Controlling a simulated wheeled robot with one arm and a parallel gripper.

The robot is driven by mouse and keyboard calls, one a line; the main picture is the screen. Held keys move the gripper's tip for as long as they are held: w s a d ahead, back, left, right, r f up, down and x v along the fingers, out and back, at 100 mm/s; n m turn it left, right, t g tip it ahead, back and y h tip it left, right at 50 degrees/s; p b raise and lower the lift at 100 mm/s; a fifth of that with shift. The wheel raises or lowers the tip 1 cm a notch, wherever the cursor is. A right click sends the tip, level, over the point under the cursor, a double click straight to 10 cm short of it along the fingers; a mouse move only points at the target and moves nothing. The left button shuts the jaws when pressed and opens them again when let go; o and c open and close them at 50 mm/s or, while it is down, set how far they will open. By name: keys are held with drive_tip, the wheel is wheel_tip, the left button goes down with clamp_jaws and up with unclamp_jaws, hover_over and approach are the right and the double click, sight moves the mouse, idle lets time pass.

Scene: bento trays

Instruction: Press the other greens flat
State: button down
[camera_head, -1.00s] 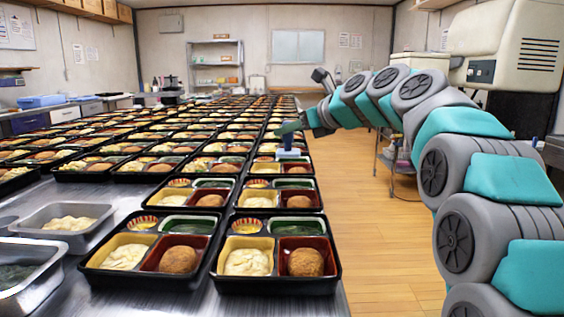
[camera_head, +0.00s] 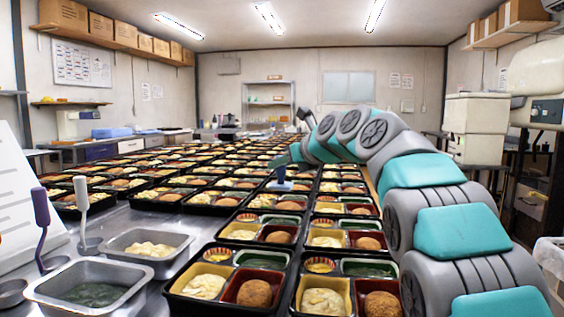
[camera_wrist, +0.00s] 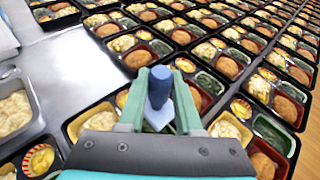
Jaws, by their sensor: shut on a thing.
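My gripper (camera_wrist: 158,80) is shut on a presser with a dark blue handle (camera_wrist: 159,87) and a pale flat plate (camera_wrist: 158,118). In the head view the presser (camera_head: 282,176) is upright over the rows of black bento trays, some way down the table. Dark greens lie in one compartment of each tray, as in the near tray (camera_head: 261,259) and beside the gripper in the wrist view (camera_wrist: 271,133). I cannot tell whether the plate touches the greens under it; the plate and gripper hide that compartment.
Steel bins with pale food (camera_head: 150,248) and dark greens (camera_head: 92,292) stand at the left on the metal table. Bento trays fill most of the table. Wooden floor (camera_wrist: 303,118) shows along the table's right side.

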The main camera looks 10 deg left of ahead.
sight(283, 180)
wheel_tip(283, 180, down, 3)
drive_tip(key=shift+r+b, duration=0.1)
drive_tip(key=shift+b, duration=0.65)
drive_tip(key=shift+f+b, duration=0.8)
drive_tip(key=shift+b, duration=0.45)
drive_tip(key=shift+s+f+b, duration=0.1)
drive_tip(key=shift+f+b, duration=0.7)
drive_tip(key=shift+f, duration=1.65)
drive_tip(key=shift+f, duration=0.15)
drive_tip(key=shift+p, duration=0.35)
drive_tip(key=shift+f+p, duration=0.25)
drive_tip(key=shift+p, duration=0.8)
idle(1.8)
